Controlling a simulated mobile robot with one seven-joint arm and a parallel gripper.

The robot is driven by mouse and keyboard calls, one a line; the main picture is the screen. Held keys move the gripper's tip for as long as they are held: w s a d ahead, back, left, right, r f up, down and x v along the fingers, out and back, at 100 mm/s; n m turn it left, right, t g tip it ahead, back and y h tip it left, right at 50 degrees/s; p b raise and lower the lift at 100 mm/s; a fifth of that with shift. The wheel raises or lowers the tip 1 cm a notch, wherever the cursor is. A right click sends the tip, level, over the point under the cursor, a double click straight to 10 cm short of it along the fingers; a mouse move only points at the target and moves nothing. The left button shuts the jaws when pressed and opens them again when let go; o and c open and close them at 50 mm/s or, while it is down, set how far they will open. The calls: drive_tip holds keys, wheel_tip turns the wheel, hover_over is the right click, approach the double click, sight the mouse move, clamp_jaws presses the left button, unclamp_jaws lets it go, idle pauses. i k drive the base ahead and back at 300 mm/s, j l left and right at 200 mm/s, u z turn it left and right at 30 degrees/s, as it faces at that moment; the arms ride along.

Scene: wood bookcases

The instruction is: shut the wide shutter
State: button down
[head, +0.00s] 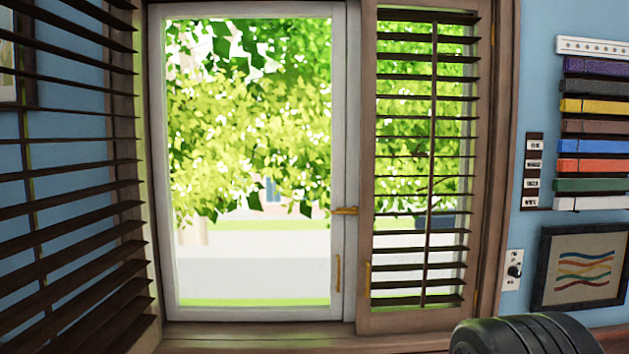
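The wide shutter (72,273) is at the left of the head view, a panel of dark brown slats. It stands swung open, away from the glass and towards me, and its near part is cut off by the left picture edge. The wide window pane (250,250) beside it is uncovered, in a pale frame with a brass handle (345,211). A narrower slatted shutter (366,130) lies across the right part of the window, with a small brass pull (367,280) low on its left side. My gripper is not in view.
The wooden sill (250,338) runs below the window and looks clear.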

sight(119, 324)
drive_tip(key=k+l, duration=0.1)
drive_tip(key=k, duration=0.9)
drive_tip(key=i+j, duration=0.1)
drive_tip(key=j, duration=0.4)
drive_tip(key=i+j+u, duration=0.1)
drive_tip(key=j, duration=0.35)
drive_tip(key=i+j, duration=0.1)
drive_tip(key=j, duration=0.4)
drive_tip(key=u, duration=0.05)
